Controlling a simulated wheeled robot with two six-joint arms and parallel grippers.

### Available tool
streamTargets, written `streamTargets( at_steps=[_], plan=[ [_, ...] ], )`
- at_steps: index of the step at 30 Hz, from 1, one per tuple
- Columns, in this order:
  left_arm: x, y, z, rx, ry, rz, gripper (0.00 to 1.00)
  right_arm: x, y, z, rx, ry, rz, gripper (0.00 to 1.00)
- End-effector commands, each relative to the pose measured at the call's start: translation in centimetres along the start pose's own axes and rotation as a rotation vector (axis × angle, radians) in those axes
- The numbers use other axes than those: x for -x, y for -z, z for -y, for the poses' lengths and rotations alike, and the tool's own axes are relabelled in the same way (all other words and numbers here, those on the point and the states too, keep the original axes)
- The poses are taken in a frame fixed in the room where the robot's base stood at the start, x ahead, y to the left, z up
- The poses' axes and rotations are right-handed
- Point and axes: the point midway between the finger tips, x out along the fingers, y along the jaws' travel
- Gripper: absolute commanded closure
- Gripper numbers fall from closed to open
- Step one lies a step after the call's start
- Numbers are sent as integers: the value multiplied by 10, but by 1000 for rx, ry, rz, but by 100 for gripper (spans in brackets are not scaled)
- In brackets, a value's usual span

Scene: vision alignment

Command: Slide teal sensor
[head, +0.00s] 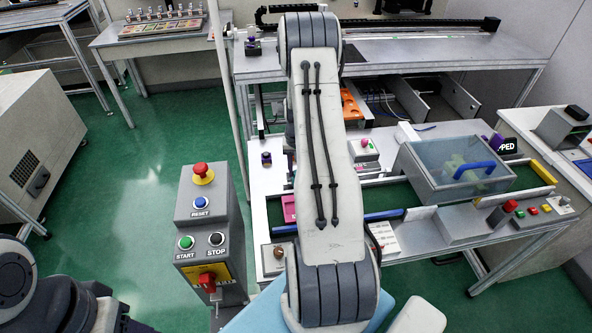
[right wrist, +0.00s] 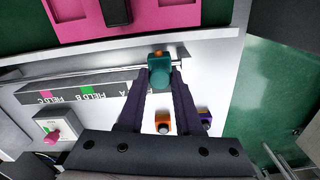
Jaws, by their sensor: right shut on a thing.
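The teal sensor (right wrist: 159,72) shows in the right wrist view as a small teal block with an orange spot on its far end. It sits at a thin metal rail (right wrist: 105,66) above a pale panel. My right gripper (right wrist: 159,84) has its two dark fingers shut on the teal sensor's near part. A grey strip marked FIELD A, B and C (right wrist: 75,95) lies to the left. In the head view my right arm covers the sensor and the right gripper. My left gripper is out of the head view; only dark left-arm links show at lower left.
An orange sensor (right wrist: 164,123) and a purple one (right wrist: 206,120) stand near the fingers. A white box with a pink button (right wrist: 50,132) is to the left. A pink fixture (right wrist: 165,17) lies beyond the rail. The control pedestal (head: 211,240) and clear-covered box (head: 440,170) flank my arm.

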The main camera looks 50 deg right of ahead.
Motion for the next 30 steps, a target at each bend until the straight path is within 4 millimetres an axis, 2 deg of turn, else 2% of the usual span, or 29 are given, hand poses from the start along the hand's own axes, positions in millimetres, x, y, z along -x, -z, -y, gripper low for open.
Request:
streamTargets(
  at_steps=[2, 3, 4, 5, 13, 17, 30],
  plan=[
    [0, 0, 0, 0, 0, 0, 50, 1, -1, 4, 1, 3, 3, 100],
    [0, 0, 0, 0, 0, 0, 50, 1, -1, 4, 2, 3, 3, 51],
    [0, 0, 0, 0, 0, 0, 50, 1, -1, 4, 2, 3, 3, 39],
    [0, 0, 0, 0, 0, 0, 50, 1, -1, 4, 2, 3, 3, 36],
    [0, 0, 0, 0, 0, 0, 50, 0, 0, 1, 0, 2, 1, 36],
    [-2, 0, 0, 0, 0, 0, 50, 7, 1, 1, 0, 2, -1, 36],
    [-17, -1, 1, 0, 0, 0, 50, 86, 1, 2, 2, 3, -3, 36]
  ],
)
